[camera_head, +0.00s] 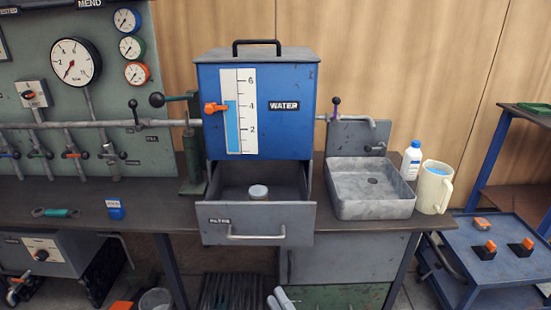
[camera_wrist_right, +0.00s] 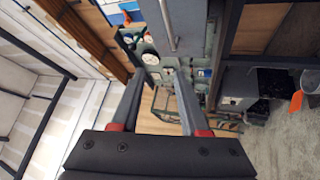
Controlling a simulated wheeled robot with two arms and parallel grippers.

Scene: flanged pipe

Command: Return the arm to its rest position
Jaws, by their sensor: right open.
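My right gripper (camera_head: 280,299) shows only as pale grey fingertips at the bottom edge of the head view, low in front of the open drawer. In the right wrist view the right gripper (camera_wrist_right: 158,80) has its two grey fingers apart with nothing between them. The rest of my right arm is out of view. My left gripper is not in view.
A grey sink (camera_head: 370,203), a white bottle (camera_head: 411,160) and a cream jug (camera_head: 434,187) stand to the right. A blue cart (camera_head: 490,262) stands at far right.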

